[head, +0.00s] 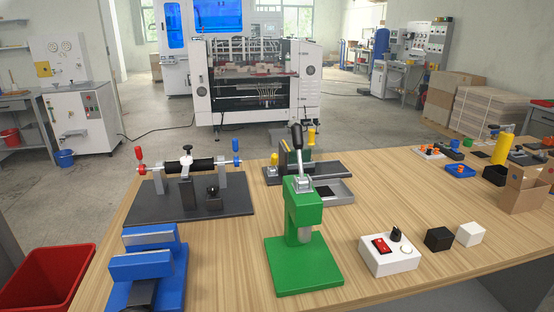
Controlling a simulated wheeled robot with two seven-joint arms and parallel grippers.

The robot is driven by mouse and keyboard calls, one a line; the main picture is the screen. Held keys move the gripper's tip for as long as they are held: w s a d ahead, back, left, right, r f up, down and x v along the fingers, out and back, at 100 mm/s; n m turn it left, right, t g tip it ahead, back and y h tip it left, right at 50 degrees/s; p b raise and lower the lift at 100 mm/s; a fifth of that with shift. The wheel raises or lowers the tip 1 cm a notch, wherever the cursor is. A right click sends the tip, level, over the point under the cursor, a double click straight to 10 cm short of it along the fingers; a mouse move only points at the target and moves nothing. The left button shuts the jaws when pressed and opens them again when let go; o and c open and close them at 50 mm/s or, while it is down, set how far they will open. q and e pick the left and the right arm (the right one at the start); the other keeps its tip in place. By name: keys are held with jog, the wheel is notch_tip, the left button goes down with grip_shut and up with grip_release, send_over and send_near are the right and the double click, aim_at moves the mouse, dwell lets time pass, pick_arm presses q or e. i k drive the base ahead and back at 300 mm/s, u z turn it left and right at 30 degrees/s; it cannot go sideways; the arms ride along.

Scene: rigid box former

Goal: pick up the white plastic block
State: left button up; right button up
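The white plastic block (470,233) is a small plain cube on the wooden table at the right, near its front edge. A black block (438,239) of similar size sits just to its left. No gripper shows in the head view, so I cannot tell where my grippers are relative to the block. The block is unobstructed from this view.
Left of the black block is a white control box (390,257) with a red switch. A green press (304,240) stands mid-table, and a blue vise (148,265) at the left. A cardboard box (524,192) is behind right. Bare wood (400,195) lies behind the blocks.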

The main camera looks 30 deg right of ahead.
aim_at(469, 234)
jog(key=z, duration=3.5)
jog(key=i, duration=1.15)
jog(key=u, duration=1.3)
